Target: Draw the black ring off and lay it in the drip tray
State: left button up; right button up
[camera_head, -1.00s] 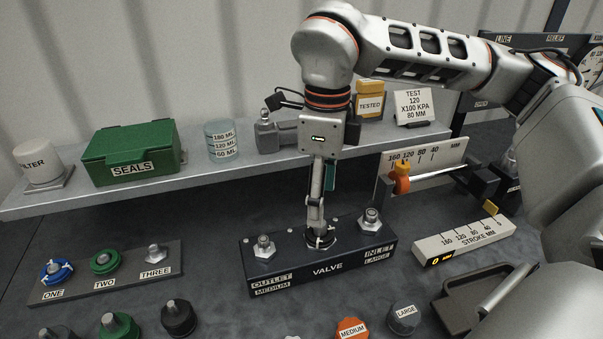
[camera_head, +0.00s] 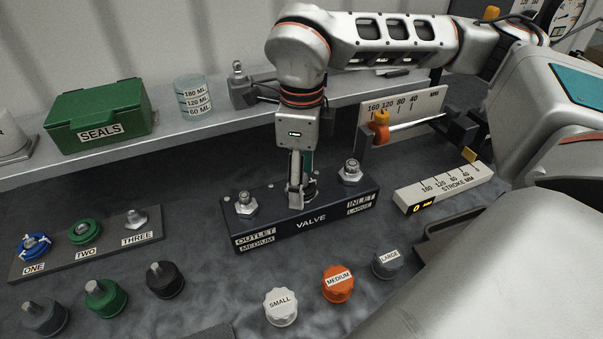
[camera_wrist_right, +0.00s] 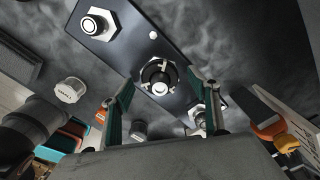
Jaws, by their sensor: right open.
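The black ring (camera_wrist_right: 158,76) sits around the middle port of the dark valve block (camera_head: 270,228), between the outlet and inlet fittings. In the head view the ring (camera_head: 312,190) is partly hidden behind my fingers. My right gripper (camera_wrist_right: 161,80) is open, pointing down, with one finger on each side of the ring. I cannot tell whether the fingers touch it. In the head view the right gripper (camera_head: 299,200) is over the middle of the valve. A dark tray (camera_head: 440,232), probably the drip tray, is at the lower right, mostly hidden by my arm. My left gripper is out of view.
White small (camera_head: 281,307), orange medium (camera_head: 338,284) and grey large (camera_head: 387,264) caps stand in front of the valve. A rack (camera_head: 90,249) with numbered posts is at left. The stroke gauge (camera_head: 445,189) is at right. A shelf (camera_head: 160,133) runs behind.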

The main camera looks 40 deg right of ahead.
jog(key=c, duration=1.1)
jog(key=o, duration=0.3)
jog(key=c, duration=0.5)
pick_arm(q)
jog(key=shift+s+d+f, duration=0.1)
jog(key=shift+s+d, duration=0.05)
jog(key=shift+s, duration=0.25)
pick_arm(e)
jog(key=shift+r, duration=0.15)
